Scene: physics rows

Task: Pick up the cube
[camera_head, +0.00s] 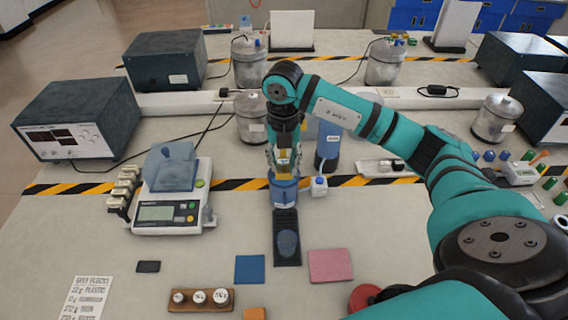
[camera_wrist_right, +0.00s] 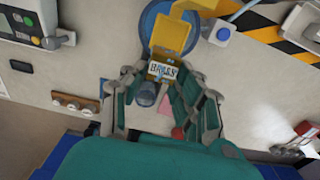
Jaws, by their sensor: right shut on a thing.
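My right gripper (camera_head: 284,162) hangs down over the middle of the table, with its arm reaching in from the right. It is shut on a small brass-coloured cube (camera_wrist_right: 162,71) with a white label reading "BRASS". The cube (camera_head: 283,155) shows only partly between the fingers in the head view. A blue round vessel (camera_head: 284,190) stands directly below the gripper; I cannot tell whether the cube touches it. In the wrist view, a yellow part (camera_wrist_right: 184,32) lies across the blue round shape behind the cube. My left gripper is in neither view.
A digital scale (camera_head: 167,205) stands left, a wooden weight holder (camera_head: 201,300) at the front. A blue pad (camera_head: 249,269) and a pink pad (camera_head: 330,265) lie in front. A small bottle (camera_head: 319,187) and a white tray (camera_head: 386,168) stand right of the gripper. Metal canisters (camera_head: 250,126) stand behind.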

